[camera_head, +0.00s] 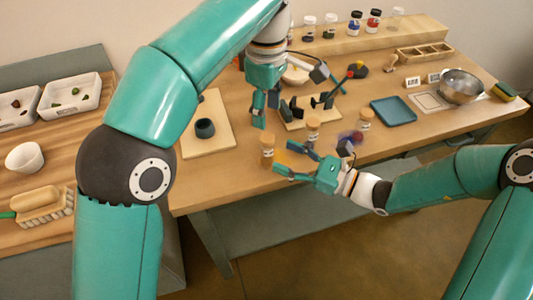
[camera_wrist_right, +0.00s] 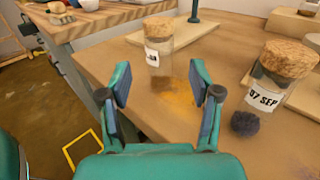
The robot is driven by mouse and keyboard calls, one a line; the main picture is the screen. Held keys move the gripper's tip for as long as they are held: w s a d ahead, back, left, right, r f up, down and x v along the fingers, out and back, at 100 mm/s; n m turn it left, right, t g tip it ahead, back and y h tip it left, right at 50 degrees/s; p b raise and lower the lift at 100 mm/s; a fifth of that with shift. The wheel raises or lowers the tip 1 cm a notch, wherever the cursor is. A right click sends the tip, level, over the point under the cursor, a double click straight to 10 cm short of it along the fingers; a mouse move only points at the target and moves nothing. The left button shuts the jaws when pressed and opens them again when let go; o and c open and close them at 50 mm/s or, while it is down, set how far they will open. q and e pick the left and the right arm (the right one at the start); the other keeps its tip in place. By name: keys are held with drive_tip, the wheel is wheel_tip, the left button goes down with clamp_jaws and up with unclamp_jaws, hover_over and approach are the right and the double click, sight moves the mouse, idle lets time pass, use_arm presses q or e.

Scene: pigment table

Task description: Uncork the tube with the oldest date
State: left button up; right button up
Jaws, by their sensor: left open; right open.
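Three corked glass tubes stand near the table's front edge: a left tube (camera_head: 267,150), a middle tube (camera_head: 313,128) and a right tube (camera_head: 366,119). My right gripper (camera_head: 283,158) is open and empty, its fingers pointing left toward the left tube. In the right wrist view, one corked tube (camera_wrist_right: 157,50) stands upright beyond the fingertips, its label turned partly away and unreadable. A nearer tube (camera_wrist_right: 268,90) at right reads "07 SEP". My left gripper (camera_head: 265,112) is open and empty, pointing down above the table behind the left tube.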

sight(273, 151)
drive_tip(key=x, duration=0.5)
drive_tip(key=shift+w+a, duration=0.25)
drive_tip(key=shift+a, duration=0.05)
